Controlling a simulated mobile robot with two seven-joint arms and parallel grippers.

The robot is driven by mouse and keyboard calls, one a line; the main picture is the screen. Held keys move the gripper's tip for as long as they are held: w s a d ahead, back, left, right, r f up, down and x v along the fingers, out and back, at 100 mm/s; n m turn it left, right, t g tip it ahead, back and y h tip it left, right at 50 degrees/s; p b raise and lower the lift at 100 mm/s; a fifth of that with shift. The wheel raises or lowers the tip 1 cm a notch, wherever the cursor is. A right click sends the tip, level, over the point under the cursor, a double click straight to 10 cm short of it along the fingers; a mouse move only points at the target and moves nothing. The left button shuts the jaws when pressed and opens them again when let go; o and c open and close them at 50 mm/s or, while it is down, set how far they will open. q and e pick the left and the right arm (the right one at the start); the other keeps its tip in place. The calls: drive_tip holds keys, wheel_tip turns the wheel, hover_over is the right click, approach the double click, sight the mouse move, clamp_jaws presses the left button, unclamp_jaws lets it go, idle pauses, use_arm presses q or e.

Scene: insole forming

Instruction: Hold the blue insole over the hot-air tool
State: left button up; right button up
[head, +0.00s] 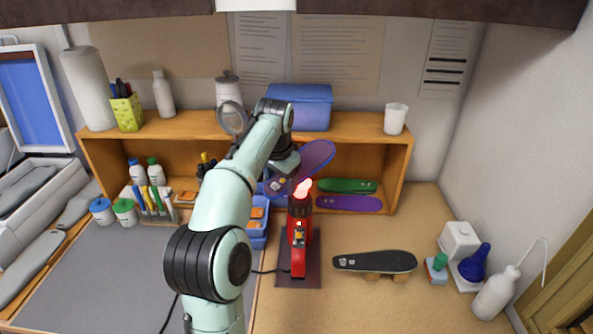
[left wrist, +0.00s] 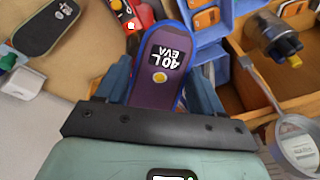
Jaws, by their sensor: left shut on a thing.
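The blue insole (head: 317,155) has a purple top face and a blue rim. In the left wrist view the insole (left wrist: 160,62) shows a "40 L EVA" label and a yellow dot. My left gripper (left wrist: 158,88) is shut on it, a blue finger on each side. In the head view this gripper (head: 285,180) is partly hidden by its own arm. The red hot-air tool (head: 300,232) stands upright on a dark mat with its nozzle glowing. The insole appears just above and behind the nozzle; the exact gap cannot be told. My right gripper is not in view.
A wooden shelf (head: 360,128) stands behind, with a green insole (head: 346,186) and a purple insole (head: 349,203) in it. A black insole (head: 375,262) lies on a wooden support to the right. Bottles (head: 496,294) stand at the far right. The front right bench is clear.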

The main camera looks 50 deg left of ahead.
use_arm(q)
drive_tip(key=s+d+v, duration=0.1)
drive_tip(key=v, duration=0.9)
drive_tip(key=shift+s+d+f, duration=0.2)
drive_tip(key=shift+d+f, duration=0.1)
drive_tip(key=shift+d, duration=0.05)
